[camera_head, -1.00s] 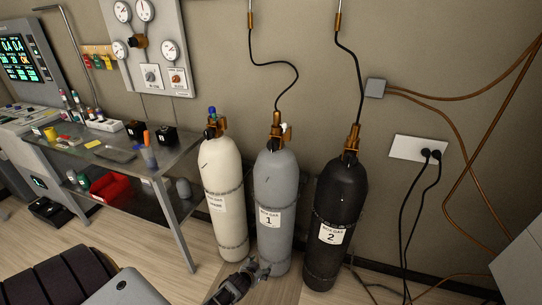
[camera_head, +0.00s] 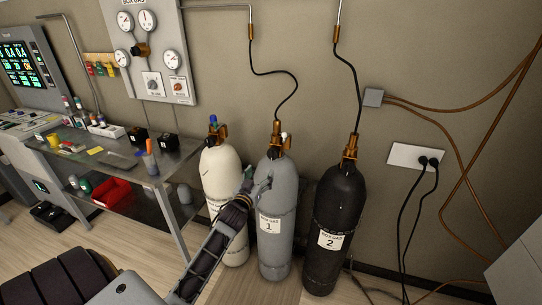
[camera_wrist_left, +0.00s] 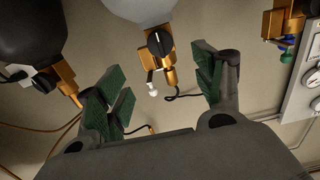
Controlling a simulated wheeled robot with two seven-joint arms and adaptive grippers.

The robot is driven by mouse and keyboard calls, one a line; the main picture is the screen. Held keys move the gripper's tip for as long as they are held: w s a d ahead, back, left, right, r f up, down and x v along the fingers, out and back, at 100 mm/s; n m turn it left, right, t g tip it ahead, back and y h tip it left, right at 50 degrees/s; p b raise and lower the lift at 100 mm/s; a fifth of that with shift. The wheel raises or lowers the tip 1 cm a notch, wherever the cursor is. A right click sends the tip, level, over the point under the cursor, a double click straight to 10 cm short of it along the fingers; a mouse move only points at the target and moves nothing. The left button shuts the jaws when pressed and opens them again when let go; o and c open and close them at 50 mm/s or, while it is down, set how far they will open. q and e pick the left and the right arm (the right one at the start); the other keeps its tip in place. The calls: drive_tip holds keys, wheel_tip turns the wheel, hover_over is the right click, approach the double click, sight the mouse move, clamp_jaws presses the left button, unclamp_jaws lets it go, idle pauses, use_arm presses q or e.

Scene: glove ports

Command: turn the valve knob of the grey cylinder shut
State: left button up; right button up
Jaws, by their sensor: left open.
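The grey cylinder (camera_head: 272,245), labelled 1, stands upright between a cream one and a black one. Its brass valve (camera_head: 276,131) is on top, and also shows in the left wrist view (camera_wrist_left: 172,75). The valve knob (camera_wrist_left: 158,43) is black with a white line, facing the wrist camera. A small white-tipped part (camera_wrist_left: 153,90) sticks out beside the valve. My left gripper (camera_head: 262,181) is in front of the grey cylinder's shoulder, below the valve. My right gripper is out of view.
The cream cylinder (camera_head: 219,169) stands close on the left, the black cylinder (camera_head: 338,215) on the right. Hoses rise from the grey and black valves. A steel bench (camera_head: 165,176) with small items is at left. A wall socket (camera_head: 404,155) has cables hanging.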

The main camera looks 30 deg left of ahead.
use_arm(q)
drive_tip(key=shift+w+r, duration=0.1)
drive_tip(key=shift+r, duration=0.15)
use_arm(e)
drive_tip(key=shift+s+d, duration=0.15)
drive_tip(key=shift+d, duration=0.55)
use_arm(q)
drive_tip(key=shift+w, duration=0.1)
approach(271, 155)
drive_tip(key=shift+d+x, duration=0.25)
drive_tip(key=shift+x, duration=0.8)
drive_tip(key=shift+p+x, duration=0.6)
drive_tip(key=shift+x, duration=3.15)
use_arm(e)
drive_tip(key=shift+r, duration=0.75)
use_arm(q)
drive_tip(key=shift+a, duration=0.15)
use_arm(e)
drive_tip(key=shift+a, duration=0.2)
